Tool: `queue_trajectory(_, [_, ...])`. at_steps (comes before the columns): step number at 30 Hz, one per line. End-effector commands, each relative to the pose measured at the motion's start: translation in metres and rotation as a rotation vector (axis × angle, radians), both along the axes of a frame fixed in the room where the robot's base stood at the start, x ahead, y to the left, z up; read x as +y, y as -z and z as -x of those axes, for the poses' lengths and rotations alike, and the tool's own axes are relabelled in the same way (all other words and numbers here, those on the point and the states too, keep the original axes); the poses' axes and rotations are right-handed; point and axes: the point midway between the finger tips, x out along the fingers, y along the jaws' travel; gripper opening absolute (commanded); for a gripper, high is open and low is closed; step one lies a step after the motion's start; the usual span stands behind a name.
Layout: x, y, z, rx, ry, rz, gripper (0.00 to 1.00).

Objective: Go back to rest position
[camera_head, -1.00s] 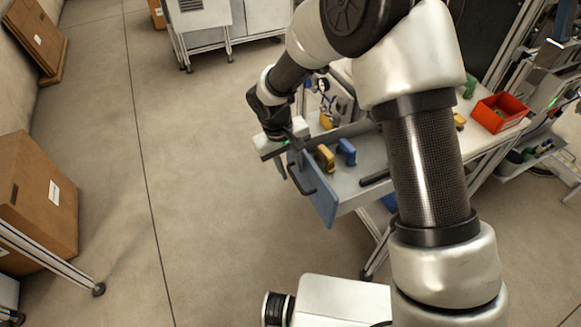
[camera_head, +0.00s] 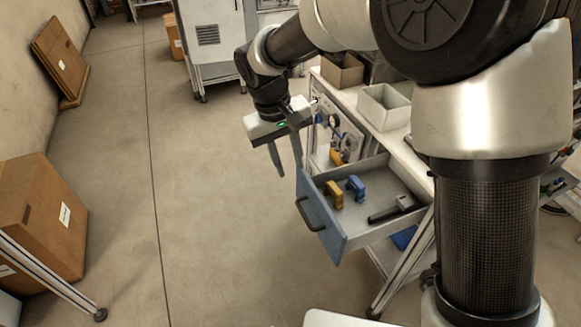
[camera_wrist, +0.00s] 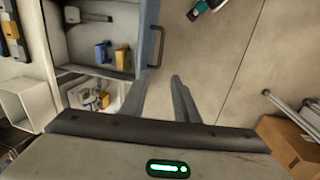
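My gripper (camera_head: 287,168) hangs in the air to the left of the open drawer, above the floor, with its fingers apart. In the wrist view the two fingers (camera_wrist: 155,84) have an empty gap between them. The blue-fronted drawer (camera_head: 322,218) is pulled out from the workbench and its dark handle (camera_head: 308,213) is free. A yellow item (camera_head: 334,194) and a blue item (camera_head: 356,187) stand inside near the front. A black tool (camera_head: 392,209) lies on the drawer floor. The wrist view also shows the blue item (camera_wrist: 101,55) and yellow item (camera_wrist: 122,58).
The workbench holds an open grey bin (camera_head: 385,106), a brown bin (camera_head: 342,72) and a gauge panel (camera_head: 340,135). A large cardboard box (camera_head: 40,215) stands at left, with a metal-legged frame (camera_head: 60,275) before it. The floor (camera_head: 215,230) between is clear.

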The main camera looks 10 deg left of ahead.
Motion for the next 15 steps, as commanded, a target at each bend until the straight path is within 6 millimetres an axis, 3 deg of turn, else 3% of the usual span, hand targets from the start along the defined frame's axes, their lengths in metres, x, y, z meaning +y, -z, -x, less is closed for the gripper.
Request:
queue_trajectory(12, [-0.0001, -0.0002, -0.0001, 0.000, 0.001, 0.000, 0.28])
queue_trajectory(15, [-0.0071, -0.0100, -0.0006, -0.009, 0.010, -0.004, 0.28])
